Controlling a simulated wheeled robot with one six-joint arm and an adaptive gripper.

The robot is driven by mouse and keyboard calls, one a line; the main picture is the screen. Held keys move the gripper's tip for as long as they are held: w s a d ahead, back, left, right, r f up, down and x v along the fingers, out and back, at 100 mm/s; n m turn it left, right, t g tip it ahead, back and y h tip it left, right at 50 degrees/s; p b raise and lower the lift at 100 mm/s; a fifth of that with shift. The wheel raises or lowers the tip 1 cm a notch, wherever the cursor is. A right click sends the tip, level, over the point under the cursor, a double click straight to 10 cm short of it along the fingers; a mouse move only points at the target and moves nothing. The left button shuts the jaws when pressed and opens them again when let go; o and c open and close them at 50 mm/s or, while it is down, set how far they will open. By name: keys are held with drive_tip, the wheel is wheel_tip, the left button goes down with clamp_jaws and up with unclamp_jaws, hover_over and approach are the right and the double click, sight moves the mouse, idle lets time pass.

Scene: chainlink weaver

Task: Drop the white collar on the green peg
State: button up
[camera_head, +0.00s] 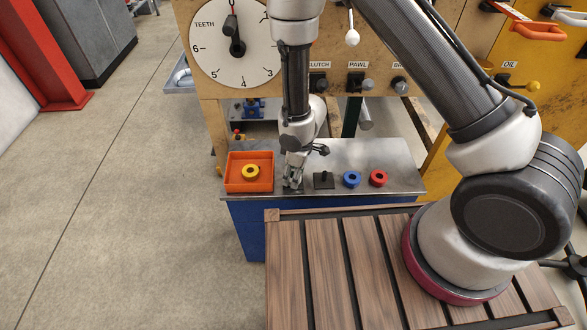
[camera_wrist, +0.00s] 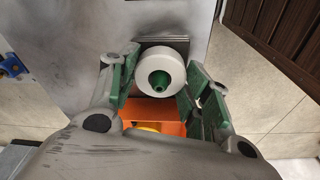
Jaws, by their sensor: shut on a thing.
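The white collar (camera_wrist: 176,58) is a thick ring between the fingers of my gripper (camera_wrist: 160,82) in the wrist view. My gripper is shut on it. The green peg (camera_wrist: 159,81) shows in the collar's hole, so the two line up from above. I cannot tell how far down the peg the collar sits. A dark base plate shows just behind the collar. In the head view my gripper (camera_head: 292,182) points down at the steel bench top, just right of the orange tray, and it hides the collar and green peg.
The orange tray (camera_head: 233,184) holds a yellow collar (camera_head: 250,172). To the right of my gripper stand a black peg (camera_head: 323,179), a blue collar (camera_head: 352,180) and a red collar (camera_head: 378,178). Behind the bench (camera_head: 400,160) is a panel with a dial (camera_head: 215,65) and levers.

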drive_tip(key=o, duration=1.3)
drive_tip(key=r, duration=0.4)
drive_tip(key=d+r, duration=0.1)
drive_tip(key=r, duration=0.6)
drive_tip(key=shift+s+d+r, duration=0.3)
drive_tip(key=shift+r, duration=0.1)
